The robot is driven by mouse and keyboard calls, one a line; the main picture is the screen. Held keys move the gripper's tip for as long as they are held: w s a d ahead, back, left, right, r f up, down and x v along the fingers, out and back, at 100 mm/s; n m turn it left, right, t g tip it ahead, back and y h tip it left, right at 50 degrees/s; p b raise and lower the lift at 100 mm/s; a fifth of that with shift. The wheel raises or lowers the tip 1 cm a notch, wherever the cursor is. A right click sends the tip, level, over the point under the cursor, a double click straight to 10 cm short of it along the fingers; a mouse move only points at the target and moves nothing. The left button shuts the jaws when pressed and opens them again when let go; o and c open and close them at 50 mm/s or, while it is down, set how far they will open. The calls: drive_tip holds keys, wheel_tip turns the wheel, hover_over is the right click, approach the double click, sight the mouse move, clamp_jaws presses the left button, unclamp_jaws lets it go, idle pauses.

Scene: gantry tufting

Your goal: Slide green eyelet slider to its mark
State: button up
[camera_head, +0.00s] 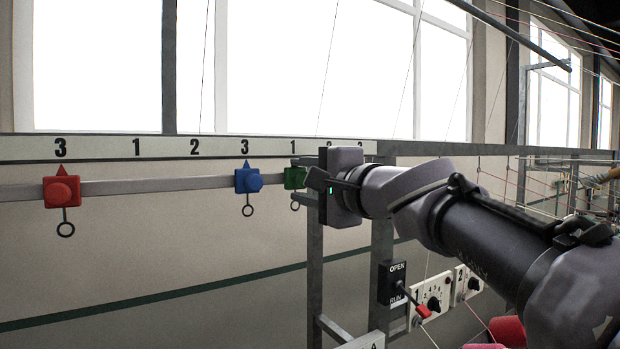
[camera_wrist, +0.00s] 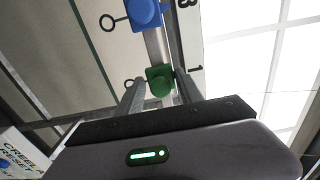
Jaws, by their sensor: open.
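The green eyelet slider (camera_head: 293,178) sits on the grey rail near the 1 mark, partly hidden behind my gripper in the head view. In the wrist view the green slider (camera_wrist: 160,80) shows its round knob and its eyelet, between and just beyond my fingertips. My gripper (camera_wrist: 158,88) is open, with one finger on each side of the green slider. I cannot tell whether either finger touches it. The numbered strip (camera_head: 194,147) above the rail shows 1, 2 and 3 marks, some partly hidden by my wrist.
A blue slider (camera_head: 248,180) stands on the same rail at a 3, left of the green one. A red slider (camera_head: 62,191) stands farther left at another 3. An OPEN/RUN lever box (camera_head: 392,283) and numbered dial panels (camera_head: 432,299) are below my arm. Thin yarns run at the upper right.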

drive_tip(key=shift+s+d, duration=0.15)
drive_tip(key=shift+s+r, duration=0.1)
drive_tip(key=shift+c, duration=0.8)
clamp_jaws()
drive_tip(key=shift+d+r, duration=0.1)
drive_tip(key=shift+r, duration=0.05)
